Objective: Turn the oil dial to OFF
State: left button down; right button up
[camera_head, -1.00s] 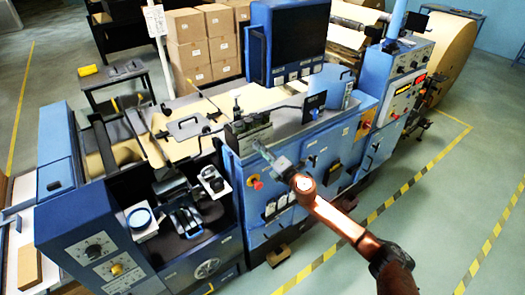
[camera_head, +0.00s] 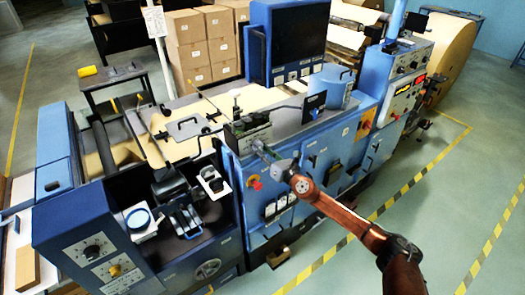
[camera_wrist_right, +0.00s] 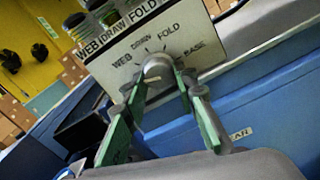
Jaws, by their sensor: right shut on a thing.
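My right gripper (camera_head: 260,146) reaches the small grey-green unit (camera_head: 247,128) on the front edge of the blue machine. In the right wrist view, the fingers of my right gripper (camera_wrist_right: 160,82) are shut on a round grey knob (camera_wrist_right: 157,66). The knob sits on a pale plate (camera_wrist_right: 195,32) marked WEB, DRAW, FOLD and BASE around it. I can read no oil or OFF label in either view, so I cannot tell whether this knob is the oil dial. The knob's pointer is too blurred to read. My left gripper is out of view.
A blue panel at front left carries a grey dial (camera_head: 92,252) and a yellow dial (camera_head: 115,270). A red button (camera_head: 257,185) sits just below my gripper. A dark monitor (camera_head: 297,40) stands behind. The floor in front of the machine is clear.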

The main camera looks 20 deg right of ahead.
jog(key=shift+d+f+n, duration=0.1)
jog(key=shift+f+n, duration=0.05)
jog(key=shift+n, duration=1.35)
jog(key=o, duration=1.1)
jog(key=v, duration=1.2)
